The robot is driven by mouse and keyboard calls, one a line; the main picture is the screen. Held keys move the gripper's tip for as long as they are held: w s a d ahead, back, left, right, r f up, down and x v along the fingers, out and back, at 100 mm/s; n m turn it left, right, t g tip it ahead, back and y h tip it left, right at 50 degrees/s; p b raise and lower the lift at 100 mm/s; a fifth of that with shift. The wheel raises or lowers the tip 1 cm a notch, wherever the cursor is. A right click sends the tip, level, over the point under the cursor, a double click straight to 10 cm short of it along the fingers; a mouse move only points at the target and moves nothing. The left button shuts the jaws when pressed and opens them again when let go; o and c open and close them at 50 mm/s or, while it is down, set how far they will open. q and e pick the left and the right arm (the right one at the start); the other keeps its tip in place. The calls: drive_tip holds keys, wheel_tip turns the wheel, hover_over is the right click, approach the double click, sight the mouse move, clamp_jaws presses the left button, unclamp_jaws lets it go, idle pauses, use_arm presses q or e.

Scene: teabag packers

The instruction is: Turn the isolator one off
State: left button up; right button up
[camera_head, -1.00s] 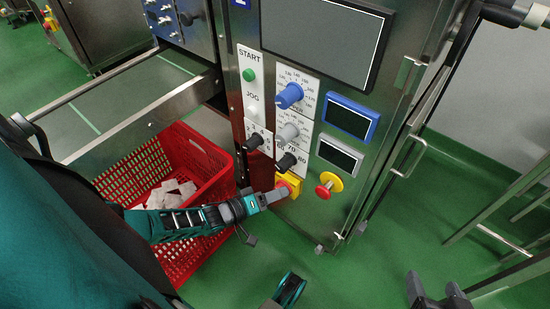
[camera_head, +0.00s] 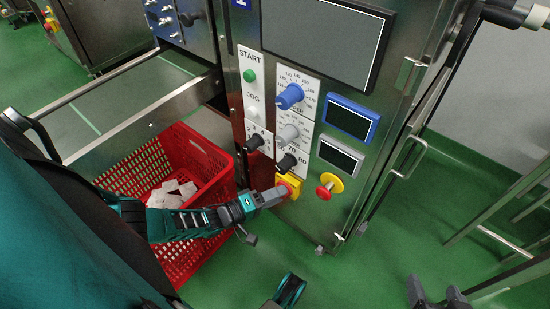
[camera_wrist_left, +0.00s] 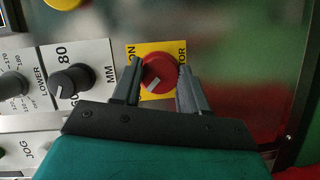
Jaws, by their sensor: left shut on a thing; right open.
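The isolator is a red rotary knob (camera_wrist_left: 160,73) on a yellow plate (camera_wrist_left: 152,48) low on the machine's steel panel. In the head view the yellow plate (camera_head: 291,181) is partly covered by my left gripper (camera_head: 281,192). In the left wrist view my left gripper (camera_wrist_left: 157,82) has one finger on each side of the red knob and is shut on it. A pale mark on the knob points down and to the left there. My right gripper (camera_head: 437,292) is open and empty at the lower right edge of the head view, over the green floor.
A red and yellow emergency button (camera_head: 325,188) sits just right of the isolator. Black knobs (camera_head: 287,161), a blue knob (camera_head: 289,96) and screens are above. A red crate (camera_head: 205,150) with white teabags stands left, below a steel rail.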

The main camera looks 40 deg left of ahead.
use_arm(q)
drive_tip(key=shift+w+r, duration=0.1)
drive_tip(key=shift+w, duration=0.05)
drive_tip(key=o, duration=1.1)
drive_tip(key=shift+c, duration=0.2)
drive_tip(key=p+v, duration=0.2)
drive_tip(key=v, duration=1.1)
use_arm(e)
drive_tip(key=shift+s+d+r, duration=0.15)
drive_tip(key=shift+d+r, duration=0.15)
drive_tip(key=shift+r, duration=0.05)
drive_tip(key=shift+r, duration=0.1)
